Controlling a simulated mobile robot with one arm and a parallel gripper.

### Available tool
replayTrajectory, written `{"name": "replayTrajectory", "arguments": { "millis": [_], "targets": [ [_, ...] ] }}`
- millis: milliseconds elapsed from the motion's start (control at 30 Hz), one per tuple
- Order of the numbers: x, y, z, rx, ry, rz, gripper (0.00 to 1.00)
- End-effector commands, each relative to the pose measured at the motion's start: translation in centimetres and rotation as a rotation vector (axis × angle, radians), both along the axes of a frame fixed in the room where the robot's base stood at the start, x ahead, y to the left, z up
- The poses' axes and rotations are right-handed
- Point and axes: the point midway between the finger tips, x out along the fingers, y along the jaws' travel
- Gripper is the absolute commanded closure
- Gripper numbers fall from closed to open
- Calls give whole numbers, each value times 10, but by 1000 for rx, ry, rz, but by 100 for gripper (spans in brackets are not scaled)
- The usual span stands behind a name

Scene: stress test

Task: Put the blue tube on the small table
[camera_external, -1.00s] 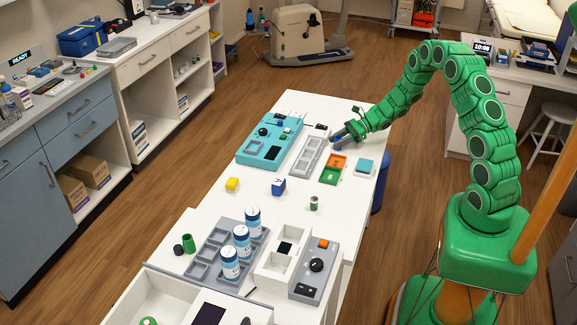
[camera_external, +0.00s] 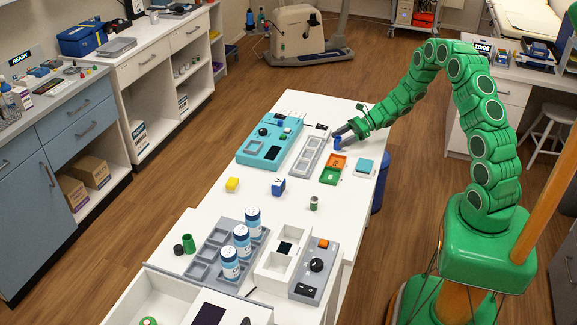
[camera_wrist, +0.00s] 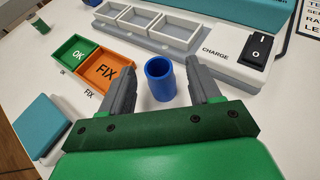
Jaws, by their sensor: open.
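The blue tube (camera_wrist: 160,80) stands upright on the white table top, its open end up. In the external view the tube (camera_external: 338,143) is a small blue shape at the fingertips, partly hidden. My gripper (camera_wrist: 161,88) is open, with one grey finger on each side of the tube and a visible gap to both. My gripper (camera_external: 344,130) is low over the far part of the white table (camera_external: 255,205). I cannot tell whether this is the small table.
A grey tray with white compartments (camera_wrist: 150,22) and a CHARGE switch (camera_wrist: 258,50) lie beyond the tube. Green OK and orange FIX trays (camera_wrist: 106,72) are left, with a teal-topped block (camera_wrist: 45,125). Bottles (camera_external: 242,240) and cubes stand nearer; the table middle has free room.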

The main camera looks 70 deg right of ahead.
Motion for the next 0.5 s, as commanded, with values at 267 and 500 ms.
{"name": "replayTrajectory", "arguments": {
  "millis": [267,500],
  "targets": [
    [-38,-31,21,0,0,-4,38],
    [-64,-51,33,1,0,-4,38]
  ]
}}
